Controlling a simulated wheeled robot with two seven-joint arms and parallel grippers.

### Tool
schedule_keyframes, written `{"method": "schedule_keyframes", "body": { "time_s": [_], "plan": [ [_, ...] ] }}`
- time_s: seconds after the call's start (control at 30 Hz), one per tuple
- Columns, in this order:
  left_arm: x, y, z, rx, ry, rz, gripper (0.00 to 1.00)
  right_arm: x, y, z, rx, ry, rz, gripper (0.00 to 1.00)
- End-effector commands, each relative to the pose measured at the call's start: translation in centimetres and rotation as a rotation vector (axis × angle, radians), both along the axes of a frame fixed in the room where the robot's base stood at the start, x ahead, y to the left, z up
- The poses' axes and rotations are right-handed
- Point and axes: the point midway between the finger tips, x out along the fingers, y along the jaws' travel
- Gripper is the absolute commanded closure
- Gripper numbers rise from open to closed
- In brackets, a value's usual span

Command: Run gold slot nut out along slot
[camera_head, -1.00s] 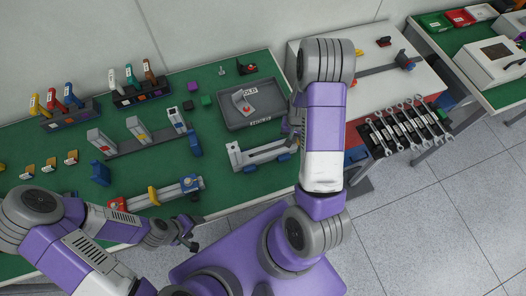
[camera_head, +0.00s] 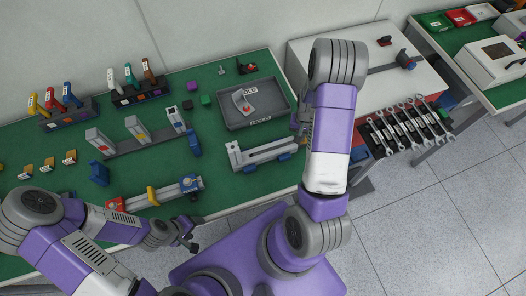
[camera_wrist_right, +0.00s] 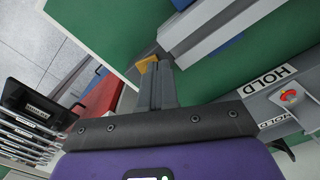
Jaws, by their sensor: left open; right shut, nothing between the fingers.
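In the head view a grey slotted profile (camera_head: 262,153) lies on the green bench below the grey tray, and a similar one crosses the top of the right wrist view (camera_wrist_right: 205,28). A gold-yellow piece (camera_wrist_right: 147,64), apparently the slot nut, shows at the tips of my right gripper (camera_wrist_right: 153,72), close to the profile's end. The gripper is shut with nothing between its fingers; I cannot tell whether it touches the piece. In the head view my right arm hides most of this gripper. My left gripper (camera_head: 192,234) is open and empty near the bench's front edge.
The grey HOLD tray (camera_head: 232,122) holds a part behind the profile. Another profile with a yellow piece (camera_head: 152,194) lies left, near blue blocks. Wrenches (camera_head: 408,122) hang off the white table (camera_head: 420,80) at right. Green bench is bare around the front middle.

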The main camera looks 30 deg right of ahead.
Motion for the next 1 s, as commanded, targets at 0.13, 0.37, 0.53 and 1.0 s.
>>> {"method": "schedule_keyframes", "body": {
  "time_s": [0.13,0.37,0.53,1.0],
  "plan": [
    [0.0,0.0,-0.3,0.000,0.000,0.000,0.38,-0.1,-0.7,-0.1,-0.001,-0.001,-0.001,1.00],
    [0.0,0.0,-0.5,0.000,-0.001,0.000,0.38,-0.4,-1.5,0.0,-0.001,-0.001,-0.002,1.00],
    [0.0,0.0,-0.7,0.000,0.000,0.000,0.38,-0.4,-1.8,0.0,0.000,0.000,0.000,1.00],
    [0.1,0.1,-0.9,0.003,0.001,0.003,0.38,-0.5,-2.1,-0.1,-0.001,-0.001,-0.001,1.00]
  ]
}}
